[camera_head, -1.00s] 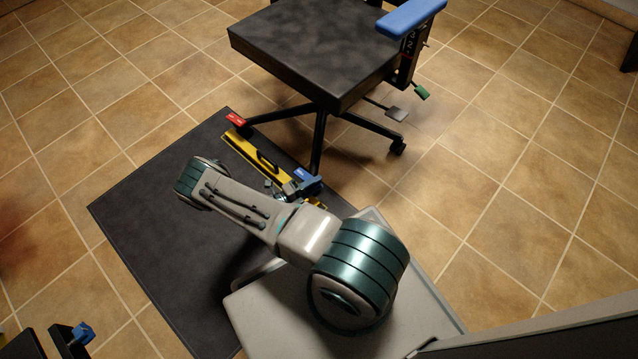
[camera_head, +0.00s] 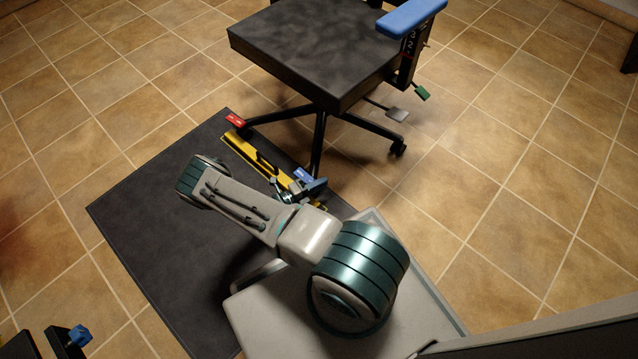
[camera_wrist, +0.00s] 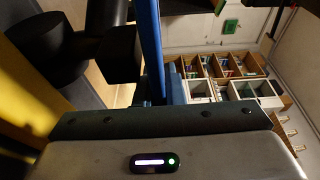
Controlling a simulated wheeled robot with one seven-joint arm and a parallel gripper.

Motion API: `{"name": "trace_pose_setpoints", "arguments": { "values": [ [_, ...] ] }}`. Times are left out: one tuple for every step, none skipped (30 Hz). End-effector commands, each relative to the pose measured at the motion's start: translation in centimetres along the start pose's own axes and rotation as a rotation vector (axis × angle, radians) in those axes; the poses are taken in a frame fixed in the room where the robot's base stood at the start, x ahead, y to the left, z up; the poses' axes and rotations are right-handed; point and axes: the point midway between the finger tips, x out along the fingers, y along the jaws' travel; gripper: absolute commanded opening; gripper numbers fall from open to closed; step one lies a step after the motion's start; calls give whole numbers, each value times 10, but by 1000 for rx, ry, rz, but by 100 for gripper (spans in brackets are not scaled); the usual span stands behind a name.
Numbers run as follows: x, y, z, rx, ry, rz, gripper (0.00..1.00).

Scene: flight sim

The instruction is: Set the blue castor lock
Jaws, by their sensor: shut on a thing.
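The blue castor lock (camera_head: 303,174) is a small blue tab at the foot of the chair's near leg, beside a yellow bar (camera_head: 240,150). My gripper (camera_head: 296,187) is low at this tab, at the near end of the bar. In the wrist view, a narrow upright blue strip (camera_wrist: 152,45) rises in front of my gripper (camera_wrist: 160,98), which is shut on it. I take the strip for the blue lock, seen edge-on. Its contact with the fingers is largely hidden. A red castor lock (camera_head: 235,120) is at the far-left leg.
The black chair seat (camera_head: 310,50) overhangs the legs, with a blue armrest (camera_head: 411,17) and a green-tipped lever (camera_head: 422,93) at right. A dark mat (camera_head: 160,220) lies under the arm. Shelves (camera_wrist: 220,80) stand far off.

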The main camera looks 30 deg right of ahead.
Motion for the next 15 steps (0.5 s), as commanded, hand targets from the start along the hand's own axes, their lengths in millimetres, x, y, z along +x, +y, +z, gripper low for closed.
{"name": "trace_pose_setpoints", "arguments": {
  "values": [
    [0,3,0,40,-1,10,0],
    [0,4,0,65,-1,17,0],
    [0,5,0,97,-1,26,0],
    [0,6,0,119,-1,32,0],
    [0,7,1,141,-1,37,0],
    [0,8,1,165,-1,44,0],
    [0,9,1,180,-1,48,0],
    [0,9,1,193,-1,52,0],
    [0,10,1,205,0,55,0],
    [0,10,1,212,0,57,0],
    [0,10,1,217,0,58,0],
    [0,10,1,220,0,59,0],
    [0,10,1,221,0,59,0],
    [0,10,1,221,0,59,0],
    [0,10,1,221,0,59,0]
  ]
}}
